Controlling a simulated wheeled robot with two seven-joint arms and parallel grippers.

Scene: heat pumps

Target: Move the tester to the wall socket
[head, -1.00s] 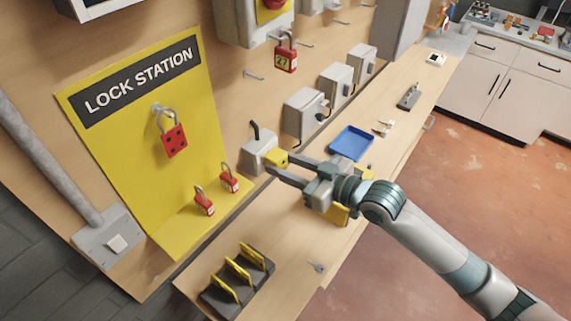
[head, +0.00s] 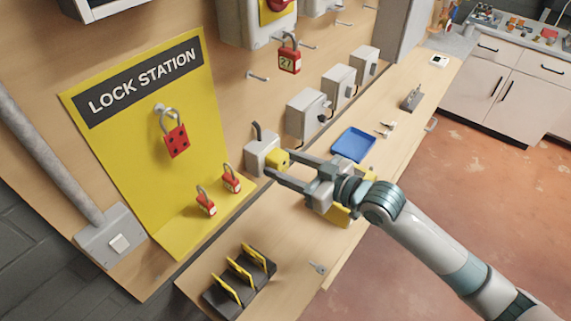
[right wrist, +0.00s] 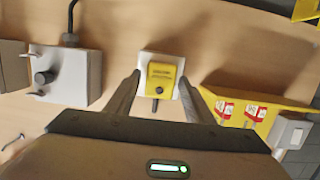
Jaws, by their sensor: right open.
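The yellow tester (head: 281,161) sits against the front of the pale wall socket (head: 261,154), below a black cable. In the right wrist view the tester (right wrist: 164,76), with dark lettering, is upright on the white socket plate (right wrist: 147,58) and appears to be seated in it. My right gripper (head: 279,166) is open, with one finger on either side of the tester. In the right wrist view both fingers of the right gripper (right wrist: 160,85) flank it, with small gaps visible. My left gripper is not in view.
A yellow lock station board (head: 200,130) with red padlocks (head: 176,140) stands left of the socket. Grey wall boxes (head: 306,113) line the wall to the right. A blue tray (head: 353,145) and a black rack (head: 240,283) are on the bench. A yellow item (head: 338,216) is partly hidden by my gripper.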

